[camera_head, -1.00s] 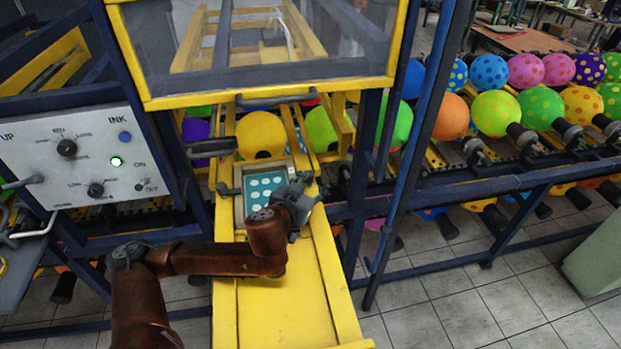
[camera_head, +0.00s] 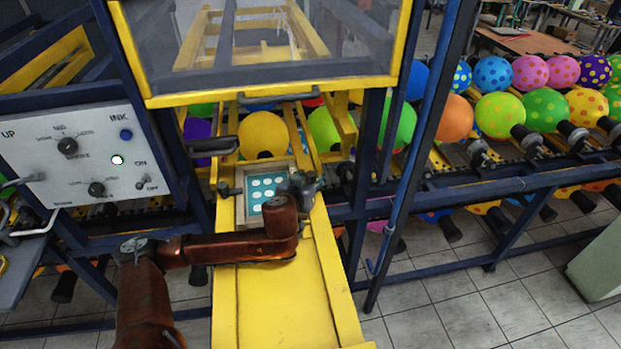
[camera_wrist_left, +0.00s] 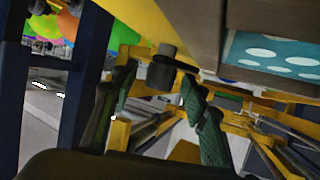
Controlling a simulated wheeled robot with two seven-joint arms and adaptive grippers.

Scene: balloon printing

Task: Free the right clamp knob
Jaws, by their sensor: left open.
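The printing screen (camera_head: 264,188), teal with pale dots in a light frame, sits on the yellow bed (camera_head: 275,300) under the machine; part of it shows at upper right in the left wrist view (camera_wrist_left: 270,52). The right clamp knob (camera_wrist_left: 163,70) is a dark grey cylinder beside the frame. My left gripper (camera_wrist_left: 157,85) is open, its two green-padded fingers on either side of the knob; I cannot tell whether they touch it. In the head view my left gripper (camera_head: 302,186) is at the screen's right edge, partly hidden by my wrist. My right gripper is not in view.
A dark clamp part (camera_head: 223,188) stands at the screen's left side. A control panel (camera_head: 85,155) is at left. Blue posts (camera_head: 408,165) rise at right. A yellow-framed window (camera_head: 265,50) hangs above, with balloons (camera_head: 262,135) behind. The front bed is clear.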

